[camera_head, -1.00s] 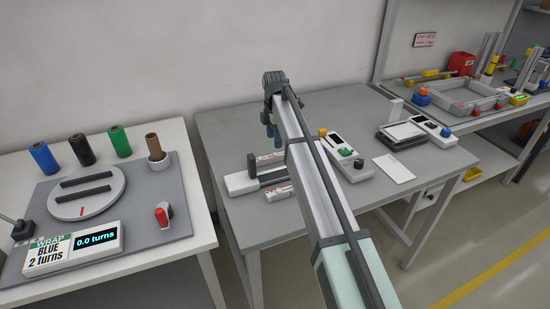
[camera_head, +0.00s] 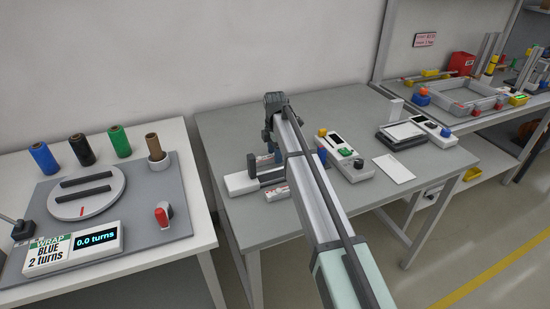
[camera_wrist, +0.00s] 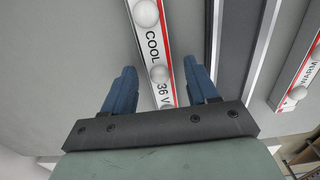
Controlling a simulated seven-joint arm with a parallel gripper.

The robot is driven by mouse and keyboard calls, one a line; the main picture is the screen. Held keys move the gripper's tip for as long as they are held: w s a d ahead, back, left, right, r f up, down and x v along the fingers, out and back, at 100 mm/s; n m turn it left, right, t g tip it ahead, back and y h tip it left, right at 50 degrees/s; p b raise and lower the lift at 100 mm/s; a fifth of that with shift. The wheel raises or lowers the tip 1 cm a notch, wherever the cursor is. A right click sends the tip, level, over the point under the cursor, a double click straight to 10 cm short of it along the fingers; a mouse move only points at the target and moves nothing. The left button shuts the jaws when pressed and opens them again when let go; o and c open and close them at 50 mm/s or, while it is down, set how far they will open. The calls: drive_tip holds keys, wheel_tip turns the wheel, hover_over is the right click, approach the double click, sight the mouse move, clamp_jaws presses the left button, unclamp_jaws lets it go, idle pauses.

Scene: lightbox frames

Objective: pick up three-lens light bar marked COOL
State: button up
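In the wrist view, the white light bar marked COOL (camera_wrist: 152,42), with red edging and round white lenses, runs between the two blue fingers of my gripper (camera_wrist: 159,68). Two lenses show clearly; the lower end of the bar is hidden behind the gripper body. The fingers are apart, with a gap on each side of the bar. In the head view my gripper (camera_head: 268,152) is low over the grey table, partly hidden by my arm. A red-and-white bar (camera_head: 277,192) lies just in front of it there; its label is unreadable in that view.
A second bar, marked WARM (camera_wrist: 302,76), lies to the right in the wrist view, beyond grey rails (camera_wrist: 250,50). A white block (camera_head: 240,184) and a control box (camera_head: 347,158) flank my gripper. The table's back left (camera_head: 230,125) is clear.

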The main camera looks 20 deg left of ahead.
clamp_jaws()
idle(0.3)
